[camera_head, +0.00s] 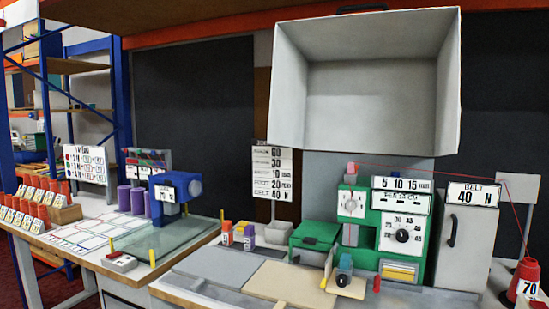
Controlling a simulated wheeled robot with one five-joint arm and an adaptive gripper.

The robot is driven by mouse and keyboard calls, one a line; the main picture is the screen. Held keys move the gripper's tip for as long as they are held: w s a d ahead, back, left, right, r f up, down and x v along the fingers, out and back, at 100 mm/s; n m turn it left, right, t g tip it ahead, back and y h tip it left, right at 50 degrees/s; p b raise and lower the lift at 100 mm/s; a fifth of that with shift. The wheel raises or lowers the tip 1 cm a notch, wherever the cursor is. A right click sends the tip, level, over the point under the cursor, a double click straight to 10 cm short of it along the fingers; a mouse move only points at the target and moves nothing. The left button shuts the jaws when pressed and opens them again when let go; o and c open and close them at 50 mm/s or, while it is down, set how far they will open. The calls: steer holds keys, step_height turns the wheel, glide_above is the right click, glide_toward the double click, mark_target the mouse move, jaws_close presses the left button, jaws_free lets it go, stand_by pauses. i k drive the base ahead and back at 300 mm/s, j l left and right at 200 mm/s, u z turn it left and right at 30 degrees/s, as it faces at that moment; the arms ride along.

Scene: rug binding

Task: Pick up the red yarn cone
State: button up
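A red yarn cone (525,272) with a dark top and a white label reading 70 stands at the far right edge of the bench. A thin red thread runs near it, up to a post with a grey plate (518,187) and left across to the green machine (405,231). Several small red-topped pieces with pale labels (36,207) stand in rows at the far left; I cannot tell whether they are cones. My gripper is not in view.
A large open grey box (368,130) hangs over the machine. A grey door-like block (466,240) labelled BELT 40 N stands left of the cone. A blue device (172,198) and purple cylinders (131,199) stand on the left table. Pale boards (290,283) lie in front.

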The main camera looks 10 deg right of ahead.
mark_target(526, 279)
steer(key=k+l+z, duration=0.25)
steer(key=l, duration=0.6)
steer(key=k+l+z, duration=0.25)
steer(key=l, duration=0.65)
steer(key=k+l+z, duration=0.1)
steer(key=l+z, duration=0.15)
steer(key=l, duration=0.65)
steer(key=l+z, duration=0.25)
steer(key=l, duration=0.7)
